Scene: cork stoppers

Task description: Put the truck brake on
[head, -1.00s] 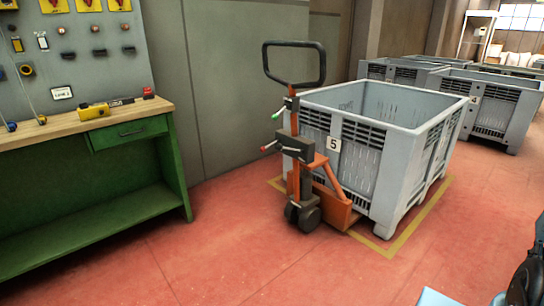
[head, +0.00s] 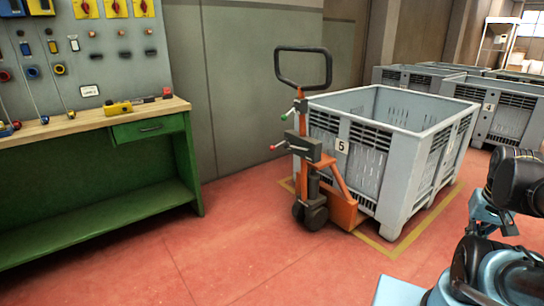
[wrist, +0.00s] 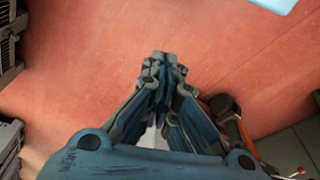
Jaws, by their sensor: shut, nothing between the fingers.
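The orange hand pallet truck (head: 316,178) stands upright against the front of a grey crate (head: 372,175) marked 5. Its black loop handle (head: 303,66) is at the top. A red-tipped lever (head: 276,147) sticks out left of its dark box, and a green-tipped lever (head: 287,115) sits higher on the mast. I cannot tell which is the brake. My gripper (wrist: 165,62) is shut and empty above the red floor, apart from the truck. In the wrist view, part of the truck (wrist: 226,112) shows right of it and a red-tipped lever (wrist: 299,172) at the lower right.
A green workbench (head: 92,160) with a wooden top stands at the left below a tool board (head: 100,62). More grey crates (head: 497,112) stand at the back right. A yellow floor line (head: 400,245) surrounds the crate. The red floor in front of the truck is clear.

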